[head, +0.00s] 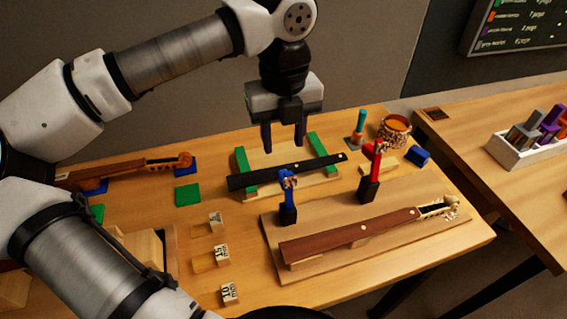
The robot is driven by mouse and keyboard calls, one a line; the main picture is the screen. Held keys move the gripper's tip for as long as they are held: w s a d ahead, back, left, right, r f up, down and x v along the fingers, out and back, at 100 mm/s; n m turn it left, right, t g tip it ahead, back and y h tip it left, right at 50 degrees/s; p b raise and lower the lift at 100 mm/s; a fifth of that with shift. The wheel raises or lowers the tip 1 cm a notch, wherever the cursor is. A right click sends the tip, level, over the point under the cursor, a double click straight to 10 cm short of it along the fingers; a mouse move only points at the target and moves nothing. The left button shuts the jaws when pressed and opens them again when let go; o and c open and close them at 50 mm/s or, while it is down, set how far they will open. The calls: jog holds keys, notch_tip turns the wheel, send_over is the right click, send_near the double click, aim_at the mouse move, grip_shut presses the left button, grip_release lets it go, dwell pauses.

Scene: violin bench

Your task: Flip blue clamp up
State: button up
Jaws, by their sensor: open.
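The blue clamp (287,187) stands on a black base at the back left edge of a wooden board (272,233) on the bench. Its blue part points up from the base; its exact lever position is too small to tell. A similar red clamp (374,163) stands to its right on the same board. My gripper (285,146) hangs above and behind the blue clamp in the picture, fingers pointing down, open and empty. It is apart from the clamp.
A brown neck piece (350,235) lies along the board in front of the clamps. A black fingerboard (268,177) lies across green-ended supports behind. A bowl (395,129), a blue block (417,156) and marked wooden blocks (222,254) stand around. A violin neck (120,172) lies left.

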aim_at(284, 170)
notch_tip(284, 170, down, 9)
jog(key=shift+f+p, duration=0.1)
jog(key=shift+p, duration=0.75)
grip_shut()
